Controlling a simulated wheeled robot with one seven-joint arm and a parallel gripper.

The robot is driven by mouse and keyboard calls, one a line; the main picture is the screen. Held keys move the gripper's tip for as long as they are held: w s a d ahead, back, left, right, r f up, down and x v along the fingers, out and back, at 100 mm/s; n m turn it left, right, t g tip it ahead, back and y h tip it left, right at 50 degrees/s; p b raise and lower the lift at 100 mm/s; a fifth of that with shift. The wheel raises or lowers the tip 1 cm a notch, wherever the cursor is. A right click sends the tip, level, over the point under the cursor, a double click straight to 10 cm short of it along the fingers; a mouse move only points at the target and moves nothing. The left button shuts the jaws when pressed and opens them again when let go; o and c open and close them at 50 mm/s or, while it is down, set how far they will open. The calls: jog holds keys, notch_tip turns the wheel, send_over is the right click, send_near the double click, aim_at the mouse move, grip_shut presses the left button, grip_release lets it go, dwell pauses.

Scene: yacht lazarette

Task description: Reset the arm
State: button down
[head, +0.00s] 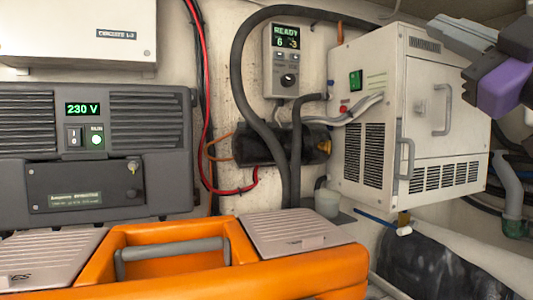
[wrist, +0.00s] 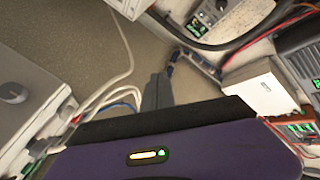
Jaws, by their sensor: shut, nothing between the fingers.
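My gripper (head: 440,32) shows at the upper right of the head view, in front of the upper right part of the white cabinet as seen there. Its grey fingers point left, and the purple wrist part behind them is cut off by the right edge. In the wrist view my gripper (wrist: 158,80) has its two grey fingers together above the dark and purple housing. Nothing is seen between them, and they touch nothing that I can make out.
The white vented cabinet (head: 420,145) with handles stands at the right. A grey 230 V unit (head: 85,195) is at the left, with an orange case (head: 310,275) in front. A READY controller (head: 284,60), black hose (head: 240,85) and red cable (head: 207,130) are on the wall.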

jog(key=s+d+f+m+h, duration=0.2)
jog(key=f+m+h, duration=0.3)
jog(key=f, duration=0.7)
jog(key=s+d+f+m+h, duration=0.15)
jog(key=f+m+h, duration=0.35)
jog(key=f, duration=0.6)
jog(key=s+d+f+m+h, duration=0.25)
jog(key=f+m, duration=0.45)
jog(key=f, duration=0.5)
jog(key=s+a+f+n+g+y, duration=0.1)
jog(key=s+a+f+g, duration=0.2)
jog(key=s+f, duration=0.6)
jog(key=s+a+f+n+g+y+p, duration=0.1)
jog(key=s+a+f+g+y, duration=0.1)
jog(key=s+f, duration=0.7)
jog(key=s+a+f+n+g+y+p, duration=0.1)
jog(key=s+a+f+g, duration=0.3)
jog(key=s+f, duration=0.6)
jog(key=shift+s+a, duration=0.35)
jog(key=shift+s, duration=0.55)
jog(key=c, duration=2.2)
grip_release()
